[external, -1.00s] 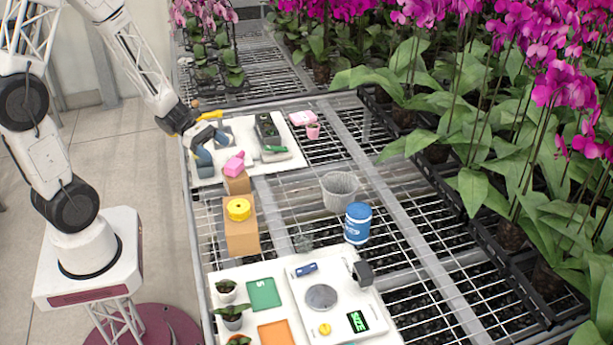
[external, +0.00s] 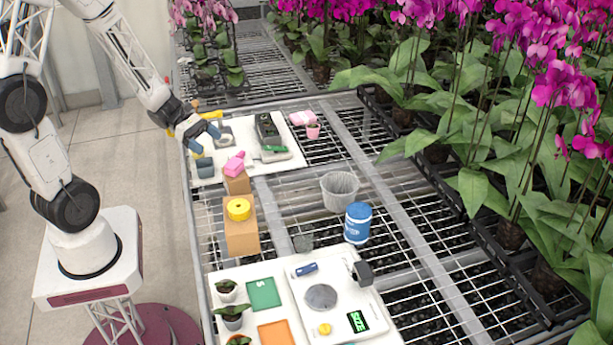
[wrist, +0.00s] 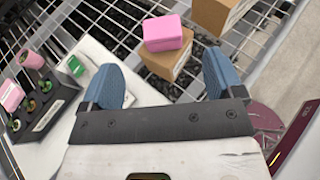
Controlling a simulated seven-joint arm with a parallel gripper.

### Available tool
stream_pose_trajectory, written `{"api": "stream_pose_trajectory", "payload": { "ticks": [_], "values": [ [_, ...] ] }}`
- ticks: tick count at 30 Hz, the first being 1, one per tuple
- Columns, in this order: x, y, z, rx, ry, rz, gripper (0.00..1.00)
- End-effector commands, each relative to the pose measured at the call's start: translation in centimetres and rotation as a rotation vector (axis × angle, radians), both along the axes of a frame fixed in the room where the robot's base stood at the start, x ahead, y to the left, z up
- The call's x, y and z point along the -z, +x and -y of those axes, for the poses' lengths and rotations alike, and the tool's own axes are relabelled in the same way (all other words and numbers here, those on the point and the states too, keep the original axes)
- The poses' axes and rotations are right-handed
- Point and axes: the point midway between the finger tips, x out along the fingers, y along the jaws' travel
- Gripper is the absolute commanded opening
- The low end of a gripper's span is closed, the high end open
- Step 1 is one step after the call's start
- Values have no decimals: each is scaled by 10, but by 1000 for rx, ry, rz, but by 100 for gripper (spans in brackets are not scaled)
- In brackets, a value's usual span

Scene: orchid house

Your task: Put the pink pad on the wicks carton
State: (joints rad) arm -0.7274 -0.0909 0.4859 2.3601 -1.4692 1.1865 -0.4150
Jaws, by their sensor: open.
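The pink pad (external: 234,164) is a small pink block. It rests on top of a small brown carton (external: 237,184), slightly askew to it. In the wrist view the pad (wrist: 167,33) sits on the carton's top (wrist: 168,62), ahead of the fingers; the carton's lettering is too small to read. My gripper (external: 203,138) is open and empty, with blue finger pads. It hangs above the white board, apart from the pad and behind it in the external view. The open fingers also show in the wrist view (wrist: 163,75).
A larger brown box (external: 242,238) with a yellow roll (external: 239,209) stands beside the small carton. Another pink block (external: 302,117) and a pink pot (external: 313,131) stand at the back. A clear tub (external: 340,191) and blue tin (external: 357,222) stand right, on open mesh.

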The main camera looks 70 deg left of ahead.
Motion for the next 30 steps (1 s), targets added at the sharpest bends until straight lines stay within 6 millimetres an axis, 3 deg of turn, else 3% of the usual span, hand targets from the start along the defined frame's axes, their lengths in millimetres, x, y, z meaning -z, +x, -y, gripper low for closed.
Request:
{"api": "stream_pose_trajectory", "payload": {
  "ticks": [8,13,20,30],
  "values": [
    [-2,0,3,15,10,3,87],
    [-12,-2,18,94,63,20,87],
    [-40,-11,60,340,229,74,87],
    [-84,-45,121,801,563,203,87]
  ]
}}
